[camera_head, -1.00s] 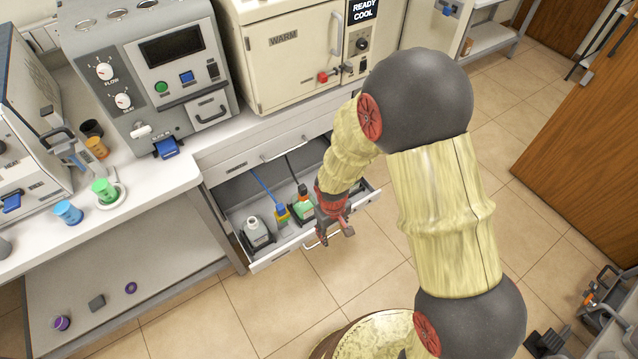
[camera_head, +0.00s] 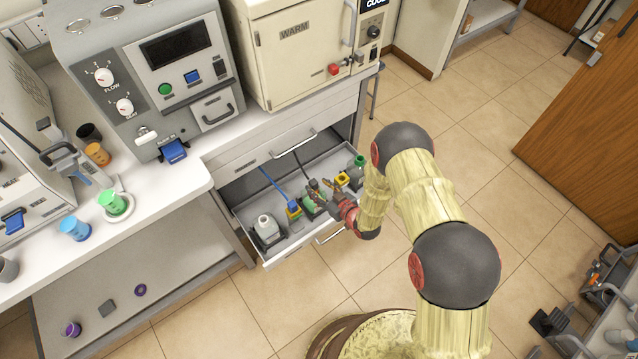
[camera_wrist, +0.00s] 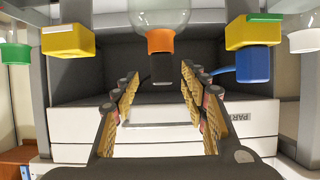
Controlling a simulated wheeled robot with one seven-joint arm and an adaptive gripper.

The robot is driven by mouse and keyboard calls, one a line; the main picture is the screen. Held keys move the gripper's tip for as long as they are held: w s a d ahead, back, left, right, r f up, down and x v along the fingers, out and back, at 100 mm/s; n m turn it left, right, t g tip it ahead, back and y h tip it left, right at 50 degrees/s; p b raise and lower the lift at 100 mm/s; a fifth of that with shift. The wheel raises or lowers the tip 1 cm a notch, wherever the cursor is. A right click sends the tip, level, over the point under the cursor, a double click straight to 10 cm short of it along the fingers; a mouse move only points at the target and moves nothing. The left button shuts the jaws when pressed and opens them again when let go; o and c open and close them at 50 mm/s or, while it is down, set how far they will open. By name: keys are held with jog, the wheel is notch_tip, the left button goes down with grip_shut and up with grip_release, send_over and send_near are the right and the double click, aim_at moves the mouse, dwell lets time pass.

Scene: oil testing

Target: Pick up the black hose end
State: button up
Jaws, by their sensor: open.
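In the head view the black hose (camera_head: 299,160) runs down from the back of the open drawer to a dark end (camera_head: 313,184) over a green-based bottle. My gripper (camera_head: 321,188) is open and reaches low into the drawer from the right. It also shows in the wrist view (camera_wrist: 158,84). I cannot tell how deep the end sits between the fingers.
The open drawer (camera_head: 281,254) also holds a white bottle (camera_head: 265,228), a blue hose (camera_head: 273,181) with a yellow-and-blue end (camera_head: 293,208), a yellow piece (camera_head: 342,179) and a green-capped bottle (camera_head: 358,163). The counter and a cream oven (camera_head: 295,60) stand above. Floor in front is clear.

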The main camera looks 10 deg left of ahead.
aim_at(311, 180)
jog(key=shift+w+a+r, duration=0.15)
jog(key=shift+r, duration=0.2)
jog(key=shift+w+a, duration=0.15)
jog(key=shift+a, duration=0.1)
jog(key=b+x, duration=0.2)
jog(key=x, duration=0.4)
jog(key=shift+w+a+f, duration=0.1)
jog(key=shift+a, duration=0.2)
jog(key=shift+w+a+b, duration=0.25)
jog(key=shift+b, duration=0.05)
jog(key=shift+c, duration=0.9)
grip_shut()
